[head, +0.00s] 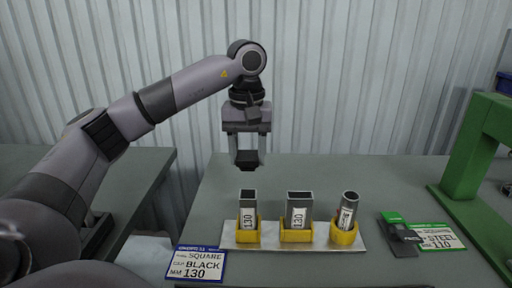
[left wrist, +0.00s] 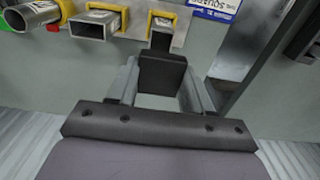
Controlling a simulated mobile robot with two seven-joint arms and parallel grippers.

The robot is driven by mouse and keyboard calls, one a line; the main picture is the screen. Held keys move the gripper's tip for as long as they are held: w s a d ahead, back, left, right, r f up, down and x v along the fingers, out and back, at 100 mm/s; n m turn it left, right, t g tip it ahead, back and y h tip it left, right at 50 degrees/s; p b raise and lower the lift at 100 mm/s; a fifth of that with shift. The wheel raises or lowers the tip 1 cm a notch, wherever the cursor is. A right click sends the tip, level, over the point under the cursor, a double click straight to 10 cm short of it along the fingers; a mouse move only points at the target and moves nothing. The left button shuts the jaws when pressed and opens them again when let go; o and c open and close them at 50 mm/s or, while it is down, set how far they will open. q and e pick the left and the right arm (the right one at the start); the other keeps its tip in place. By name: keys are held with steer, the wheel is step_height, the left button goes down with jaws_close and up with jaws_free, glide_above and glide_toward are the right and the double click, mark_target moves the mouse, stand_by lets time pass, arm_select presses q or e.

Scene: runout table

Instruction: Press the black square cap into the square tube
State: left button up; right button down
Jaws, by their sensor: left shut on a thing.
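My left gripper (head: 247,150) points down in the head view, shut on the black square cap (head: 247,162). The cap also shows between the fingers in the left wrist view (left wrist: 162,74). The square tube (head: 248,201) stands upright below the cap with its open end up, in the leftmost yellow holder (head: 247,236). A clear gap separates cap and tube in the head view. In the left wrist view the square tube (left wrist: 161,38) shows just beyond the cap, partly hidden by it. My right gripper is not in view.
A rectangular tube (head: 299,202) and a round tube (head: 348,205) stand to the right in yellow holders on a pale board (head: 320,243). A blue-edged label (head: 197,264), a green-edged label (head: 437,236) and dark and green pieces (head: 402,234) lie nearby. A green frame (head: 463,150) stands right.

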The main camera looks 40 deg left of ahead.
mark_target(247, 169)
arm_select(q)
steer(key=shift+s, duration=0.15)
step_height(247, 169, down, 6)
steer(key=b, duration=0.3)
steer(key=shift+r+b, duration=0.15)
steer(key=shift+b, duration=0.2)
steer(key=shift+p, duration=0.55)
stand_by(1.7)
steer(key=shift+f+b, duration=0.7)
steer(key=shift+f, duration=0.25)
steer(key=shift+r, duration=0.15)
